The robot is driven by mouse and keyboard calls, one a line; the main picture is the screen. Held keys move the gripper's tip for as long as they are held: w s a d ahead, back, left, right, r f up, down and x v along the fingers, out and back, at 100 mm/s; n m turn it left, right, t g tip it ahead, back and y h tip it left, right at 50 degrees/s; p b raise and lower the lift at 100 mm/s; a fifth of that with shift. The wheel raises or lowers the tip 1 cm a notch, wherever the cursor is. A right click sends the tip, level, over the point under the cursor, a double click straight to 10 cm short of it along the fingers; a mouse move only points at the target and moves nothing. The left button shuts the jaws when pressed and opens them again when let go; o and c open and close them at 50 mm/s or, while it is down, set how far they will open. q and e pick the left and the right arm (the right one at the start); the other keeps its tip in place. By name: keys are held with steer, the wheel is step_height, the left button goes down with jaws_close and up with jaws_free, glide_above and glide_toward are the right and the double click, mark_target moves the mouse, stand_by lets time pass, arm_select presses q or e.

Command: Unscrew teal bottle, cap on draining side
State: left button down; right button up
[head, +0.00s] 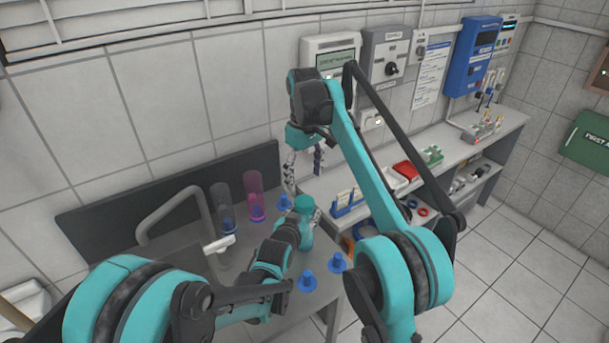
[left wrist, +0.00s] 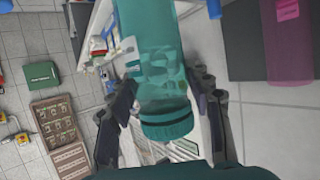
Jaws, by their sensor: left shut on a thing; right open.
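The teal bottle (head: 304,206) stands roughly upright over the grey counter in the head view. My left gripper (head: 299,226) is shut on it from the near side. The left wrist view shows the teal bottle (left wrist: 165,75) between the fingers of my left gripper (left wrist: 166,108), with a dark ring near its close end. I cannot tell whether that end is the cap or the base. My right gripper (head: 304,165) is open and empty, pointing down above the bottle. The draining side is the grey counter (head: 275,262) beside the sink.
A clear blue bottle (head: 222,208) and a pink bottle (head: 255,198) stand behind, near the wall. Several blue pegs, including one in front (head: 308,282), stand on the counter. A tap (head: 172,205) is at left.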

mark_target(305, 201)
steer(key=m, duration=1.1)
steer(key=shift+m, duration=0.4)
steer(key=m, duration=0.4)
steer(key=shift+m, duration=0.4)
steer(key=m, duration=1.6)
steer(key=shift+f, duration=4)
steer(key=c, duration=1.2)
